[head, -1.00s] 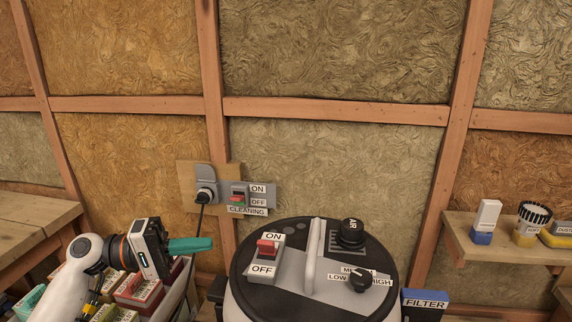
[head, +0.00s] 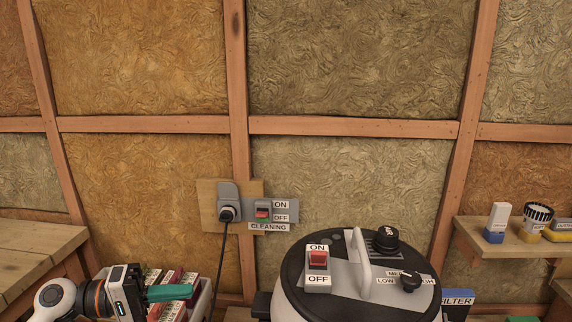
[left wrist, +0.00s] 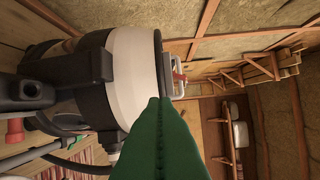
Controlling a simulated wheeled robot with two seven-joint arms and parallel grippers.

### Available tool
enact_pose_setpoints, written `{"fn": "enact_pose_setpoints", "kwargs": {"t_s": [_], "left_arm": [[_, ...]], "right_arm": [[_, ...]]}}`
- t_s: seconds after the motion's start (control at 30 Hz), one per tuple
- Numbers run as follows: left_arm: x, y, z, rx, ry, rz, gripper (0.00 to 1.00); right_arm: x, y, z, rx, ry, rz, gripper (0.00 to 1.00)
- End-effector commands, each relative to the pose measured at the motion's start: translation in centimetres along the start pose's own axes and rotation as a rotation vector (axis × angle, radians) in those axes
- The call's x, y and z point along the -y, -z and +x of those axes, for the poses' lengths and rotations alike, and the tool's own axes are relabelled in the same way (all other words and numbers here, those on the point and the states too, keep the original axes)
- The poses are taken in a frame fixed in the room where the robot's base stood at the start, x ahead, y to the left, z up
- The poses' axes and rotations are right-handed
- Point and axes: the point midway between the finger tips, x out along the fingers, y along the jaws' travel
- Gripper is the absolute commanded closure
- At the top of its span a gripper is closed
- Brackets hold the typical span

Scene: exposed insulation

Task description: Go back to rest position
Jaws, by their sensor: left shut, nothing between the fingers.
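My left gripper (head: 170,293) is at the lower left of the head view, with its green fingers pointing right. It is shut and empty, above a crate of boxes and left of the vacuum. In the left wrist view the green fingers (left wrist: 158,135) are pressed together, with the vacuum's white and black body (left wrist: 130,75) beyond them. The vacuum (head: 360,280) stands at the lower middle of the head view, with a red ON/OFF switch (head: 318,260) and a black dial (head: 410,281) on its lid. My right gripper is not in view.
A crate (head: 203,302) of small boxes is under my left gripper. A wooden bench (head: 35,255) is at the left. A wall plate with a plug (head: 227,213) and a cleaning switch (head: 263,212) is behind. A shelf (head: 505,243) with small containers is at the right.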

Motion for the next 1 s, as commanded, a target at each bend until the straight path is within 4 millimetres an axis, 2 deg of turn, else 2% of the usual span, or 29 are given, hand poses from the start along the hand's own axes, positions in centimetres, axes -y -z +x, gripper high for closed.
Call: {"fn": "enact_pose_setpoints", "kwargs": {"t_s": [0.17,0.33,0.47,0.57,0.6,0.73,0.83,1.0], "left_arm": [[-3.3,2.0,1.3,-0.015,-0.089,0.038,1.0],[-7.7,5.0,2.9,-0.037,-0.221,0.101,1.0],[-12.0,8.3,3.9,-0.061,-0.36,0.17,1.0],[-15.8,11.7,4.4,-0.085,-0.501,0.241,1.0],[-17.4,13.3,4.3,-0.096,-0.569,0.272,1.0],[-21.3,17.9,3.2,-0.121,-0.8,0.373,1.0],[-22.8,20.3,1.8,-0.129,-0.943,0.42,1.0],[-23.8,22.9,-0.6,-0.141,-1.122,0.458,1.0]], "right_arm": [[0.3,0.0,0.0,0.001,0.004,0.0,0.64],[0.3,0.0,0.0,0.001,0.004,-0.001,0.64],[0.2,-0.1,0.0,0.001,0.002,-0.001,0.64],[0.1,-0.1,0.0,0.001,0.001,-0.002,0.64],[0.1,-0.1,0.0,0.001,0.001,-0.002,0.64],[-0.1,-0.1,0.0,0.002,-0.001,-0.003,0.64],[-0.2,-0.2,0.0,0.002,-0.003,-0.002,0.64],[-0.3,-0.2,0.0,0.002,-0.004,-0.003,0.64]]}}
